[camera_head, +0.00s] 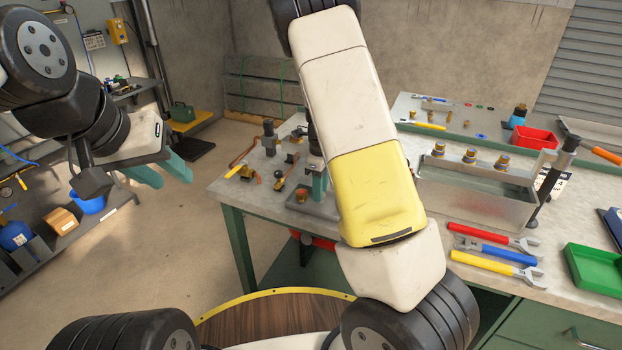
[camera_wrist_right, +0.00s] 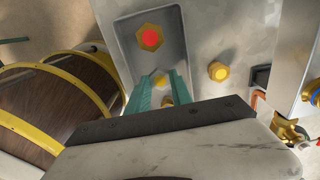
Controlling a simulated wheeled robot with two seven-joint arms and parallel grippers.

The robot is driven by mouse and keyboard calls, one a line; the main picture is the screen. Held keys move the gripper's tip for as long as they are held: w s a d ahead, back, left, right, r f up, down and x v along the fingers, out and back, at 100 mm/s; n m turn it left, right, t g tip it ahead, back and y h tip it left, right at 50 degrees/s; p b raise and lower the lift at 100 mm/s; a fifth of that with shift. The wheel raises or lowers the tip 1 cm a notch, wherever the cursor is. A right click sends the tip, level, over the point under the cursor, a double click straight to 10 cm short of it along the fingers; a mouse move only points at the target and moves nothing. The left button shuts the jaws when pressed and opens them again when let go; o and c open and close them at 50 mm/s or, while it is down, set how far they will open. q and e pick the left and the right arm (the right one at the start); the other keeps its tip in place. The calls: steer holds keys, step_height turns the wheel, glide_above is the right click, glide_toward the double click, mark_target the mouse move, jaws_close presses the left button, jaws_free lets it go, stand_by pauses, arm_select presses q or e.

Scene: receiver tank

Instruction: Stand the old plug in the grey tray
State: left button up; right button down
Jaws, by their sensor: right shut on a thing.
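The grey tray (camera_head: 318,209) lies on the bench at its near left part, partly hidden by my right arm; the right wrist view shows its bare floor (camera_wrist_right: 180,58). A brass hex plug with a red top (camera_wrist_right: 150,38) stands in it. My right gripper (camera_wrist_right: 158,82) is low over the near end of the tray, shut on a small brass piece, seemingly the old plug (camera_wrist_right: 160,80), mostly hidden between the teal fingers. I cannot tell whether it touches the tray floor. My left gripper (camera_head: 165,172) is open and empty, off the bench to the left.
A metal tank (camera_head: 470,200) with several brass plugs along its top stands to the right. Red, blue and yellow-handled wrenches (camera_head: 490,255) lie in front of it, beside a green tray (camera_head: 595,272). A brass fitting (camera_wrist_right: 217,71) stands just right of the grey tray.

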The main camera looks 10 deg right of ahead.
steer(key=shift+f, duration=0.5)
steer(key=shift+f, duration=0.15)
steer(key=c, duration=1.1)
jaws_free()
steer(key=shift+c, duration=0.2)
